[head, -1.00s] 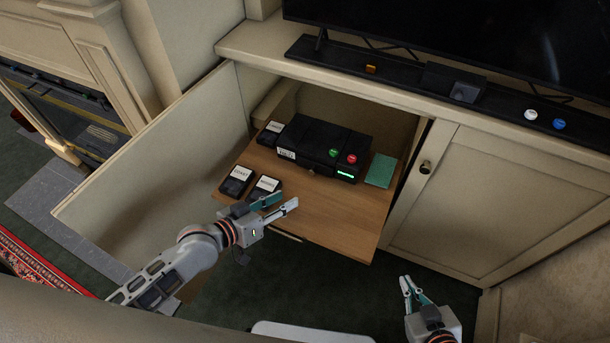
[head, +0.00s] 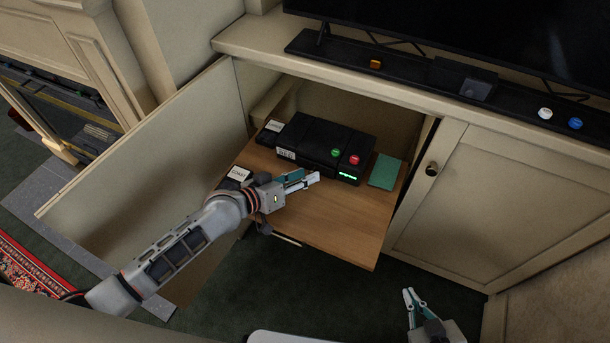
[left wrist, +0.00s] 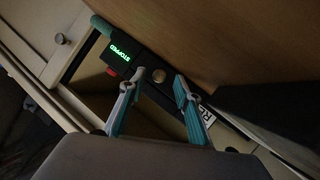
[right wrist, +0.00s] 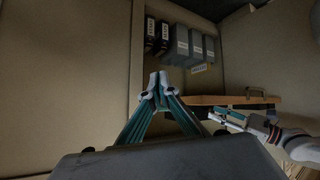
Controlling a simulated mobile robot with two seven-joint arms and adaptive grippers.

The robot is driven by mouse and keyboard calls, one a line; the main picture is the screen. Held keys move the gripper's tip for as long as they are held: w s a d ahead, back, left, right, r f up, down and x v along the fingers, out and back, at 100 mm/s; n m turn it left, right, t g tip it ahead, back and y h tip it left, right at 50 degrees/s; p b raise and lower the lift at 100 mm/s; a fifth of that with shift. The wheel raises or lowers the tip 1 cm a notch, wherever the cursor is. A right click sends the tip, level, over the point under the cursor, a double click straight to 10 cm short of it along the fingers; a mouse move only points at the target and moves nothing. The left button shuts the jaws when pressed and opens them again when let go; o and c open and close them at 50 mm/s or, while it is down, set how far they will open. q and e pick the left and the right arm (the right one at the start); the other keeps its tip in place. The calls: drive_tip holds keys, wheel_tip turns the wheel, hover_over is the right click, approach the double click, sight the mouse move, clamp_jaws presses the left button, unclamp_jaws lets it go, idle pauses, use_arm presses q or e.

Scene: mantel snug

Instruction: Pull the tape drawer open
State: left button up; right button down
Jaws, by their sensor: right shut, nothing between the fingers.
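A black box-like machine (head: 318,148) sits on the wooden shelf, with a green and a red button on top and a lit green display. In the left wrist view its display (left wrist: 120,50) reads "STOPPED", and a round knob (left wrist: 158,75) stands out from its front. No opened drawer shows on the machine. My left gripper (head: 307,179) is open in front of the machine. Its fingertips lie on either side of the knob in the left wrist view, without visible contact. My right gripper (head: 412,293) is shut and empty, low at the right; its fingertips meet in its wrist view (right wrist: 157,80).
The wooden shelf (head: 345,225) has a dark front handle (right wrist: 255,93). A black labelled tape (head: 240,175) and a green booklet (head: 384,171) lie on it. An open cabinet door (head: 140,150) stands left, a closed one (head: 470,205) right. Several labelled cases (right wrist: 180,44) stand below.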

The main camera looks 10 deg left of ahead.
use_arm(q)
drive_tip(key=shift+w+d+f, duration=0.1)
drive_tip(key=shift+w+d, duration=0.1)
